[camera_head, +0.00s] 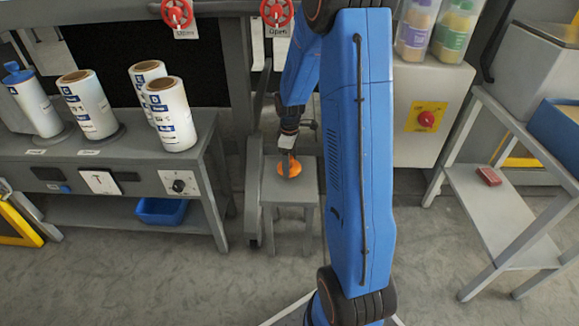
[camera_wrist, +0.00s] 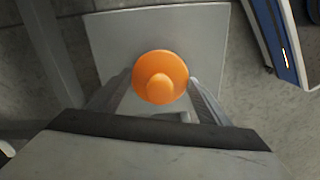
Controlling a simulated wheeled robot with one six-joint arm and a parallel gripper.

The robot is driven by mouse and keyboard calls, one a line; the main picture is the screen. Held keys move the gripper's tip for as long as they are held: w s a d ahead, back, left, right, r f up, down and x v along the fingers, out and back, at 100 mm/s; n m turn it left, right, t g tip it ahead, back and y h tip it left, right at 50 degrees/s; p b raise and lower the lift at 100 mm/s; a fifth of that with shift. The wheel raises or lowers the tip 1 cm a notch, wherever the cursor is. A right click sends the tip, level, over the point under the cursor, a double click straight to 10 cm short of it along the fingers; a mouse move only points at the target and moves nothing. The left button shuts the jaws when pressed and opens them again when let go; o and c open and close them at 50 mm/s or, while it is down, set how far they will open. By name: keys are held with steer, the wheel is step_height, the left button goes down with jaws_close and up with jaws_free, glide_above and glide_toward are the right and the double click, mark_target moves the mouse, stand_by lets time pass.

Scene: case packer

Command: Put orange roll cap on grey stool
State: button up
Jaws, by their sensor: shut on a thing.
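The orange roll cap (camera_wrist: 160,77) is between the fingers of my gripper (camera_wrist: 158,95), which is shut on it. In the head view the cap (camera_head: 283,169) shows just below my gripper (camera_head: 290,160), over the top of the grey stool. The stool (camera_head: 303,188) has a square flat top, and its surface (camera_wrist: 110,40) fills the background behind the cap in the wrist view. I cannot tell whether the cap touches the stool top. My gripper hides part of the cap in the head view.
A grey bench (camera_head: 50,170) with several white film rolls (camera_head: 172,113) stands left of the stool. A cabinet with a red knob (camera_head: 427,119) is behind right. A shelf rack (camera_head: 490,215) with a dark red item (camera_head: 489,176) stands at right. Floor in front is clear.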

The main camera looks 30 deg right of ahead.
steer(key=shift+f, duration=1)
steer(key=shift+f, duration=0.1)
steer(key=o, duration=1.1)
